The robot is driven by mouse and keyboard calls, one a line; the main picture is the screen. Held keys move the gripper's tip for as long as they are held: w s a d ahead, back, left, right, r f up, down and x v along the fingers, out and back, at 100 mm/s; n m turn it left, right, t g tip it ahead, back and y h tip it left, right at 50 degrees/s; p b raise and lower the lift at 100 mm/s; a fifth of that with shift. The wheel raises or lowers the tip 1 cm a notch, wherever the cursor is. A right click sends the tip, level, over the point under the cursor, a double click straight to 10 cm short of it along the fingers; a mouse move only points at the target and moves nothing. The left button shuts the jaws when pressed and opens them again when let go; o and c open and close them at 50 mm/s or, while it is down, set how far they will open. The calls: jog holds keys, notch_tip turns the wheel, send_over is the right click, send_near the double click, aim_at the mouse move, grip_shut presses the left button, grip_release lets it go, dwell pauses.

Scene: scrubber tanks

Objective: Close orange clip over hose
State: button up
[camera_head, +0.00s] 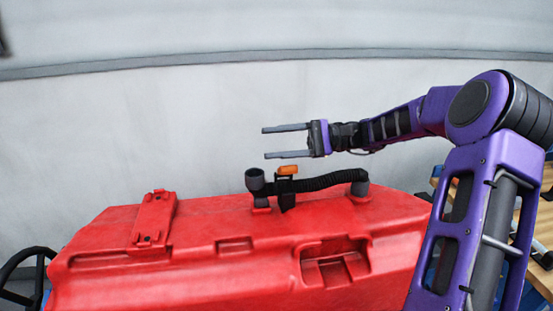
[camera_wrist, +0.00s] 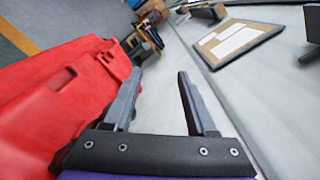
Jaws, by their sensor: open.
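The orange clip (camera_head: 288,170) stands up on a black holder (camera_head: 286,196) on top of the red tank (camera_head: 200,240) in the head view. It looks raised above the black ribbed hose (camera_head: 325,181), which runs from a black cup-like end (camera_head: 255,180) to a fitting at right. My gripper (camera_head: 266,142) is open and empty. It points left in the head view and hangs above the hose and clip, apart from them. In the wrist view my gripper (camera_wrist: 153,85) shows its two fingers spread with nothing between them. The clip and hose do not show clearly there.
A red raised latch piece (camera_head: 153,218) sits on the tank's left part. A grey wall stands behind the tank. A wooden table (camera_head: 540,265) is at the right. In the wrist view, the tank (camera_wrist: 45,90) lies left, and a framed board (camera_wrist: 238,40) shows upper right.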

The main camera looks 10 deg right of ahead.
jog(key=shift+r, duration=1.15)
jog(key=shift+c, duration=0.4)
